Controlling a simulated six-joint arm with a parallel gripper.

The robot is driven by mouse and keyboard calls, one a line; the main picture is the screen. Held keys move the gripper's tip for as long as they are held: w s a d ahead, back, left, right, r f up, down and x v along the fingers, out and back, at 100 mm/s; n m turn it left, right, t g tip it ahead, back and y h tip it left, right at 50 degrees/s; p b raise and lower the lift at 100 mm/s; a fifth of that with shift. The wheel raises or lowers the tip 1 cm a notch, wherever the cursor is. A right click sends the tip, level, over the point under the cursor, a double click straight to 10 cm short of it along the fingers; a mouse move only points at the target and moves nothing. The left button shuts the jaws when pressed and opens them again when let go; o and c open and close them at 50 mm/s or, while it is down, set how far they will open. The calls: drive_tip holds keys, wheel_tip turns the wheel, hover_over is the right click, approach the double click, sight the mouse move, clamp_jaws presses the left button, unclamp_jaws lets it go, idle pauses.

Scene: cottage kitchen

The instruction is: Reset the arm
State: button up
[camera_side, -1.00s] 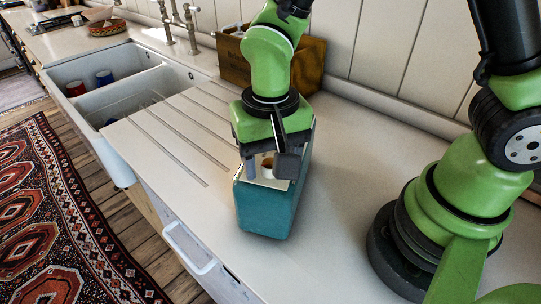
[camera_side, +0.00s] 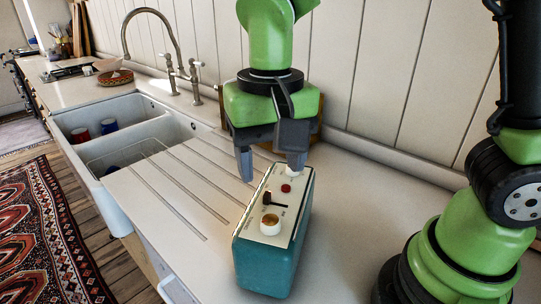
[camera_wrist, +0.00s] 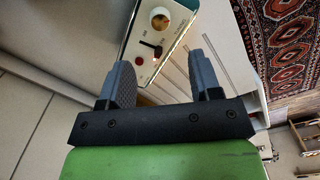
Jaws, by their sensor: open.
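My gripper (camera_side: 270,166) hangs above the far end of a teal box (camera_side: 268,262), fingers pointing down and apart with nothing between them. In the wrist view my gripper (camera_wrist: 160,72) is also open and empty, with the box's panel (camera_wrist: 158,38) beyond the fingertips. The box stands upright on the counter. Its pale top panel carries a round knob (camera_side: 270,224) with a tan top, a dark lever (camera_side: 267,198) and a red button (camera_side: 286,188). The right fingertip overlaps the panel's far end in the side view; I cannot tell the exact gap.
A ribbed drainboard (camera_side: 185,188) lies left of the box, beside a white double sink (camera_side: 165,129) with a tap (camera_side: 177,62). A wooden item (camera_side: 313,108) is mostly hidden behind my gripper. The counter right of the box is clear.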

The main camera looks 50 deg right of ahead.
drive_tip(key=s+d+r+n+t+y, duration=0.1)
drive_tip(key=s+d+r+t+y, duration=0.1)
drive_tip(key=s+d+r+t, duration=0.5)
drive_tip(key=s+d+r, duration=0.1)
drive_tip(key=s, duration=0.1)
drive_tip(key=shift+s+d+n, duration=0.3)
drive_tip(key=shift+d, duration=0.1)
drive_tip(key=shift+r, duration=0.1)
drive_tip(key=shift+c, duration=0.5)
idle(1.0)
drive_tip(key=shift+w, duration=0.1)
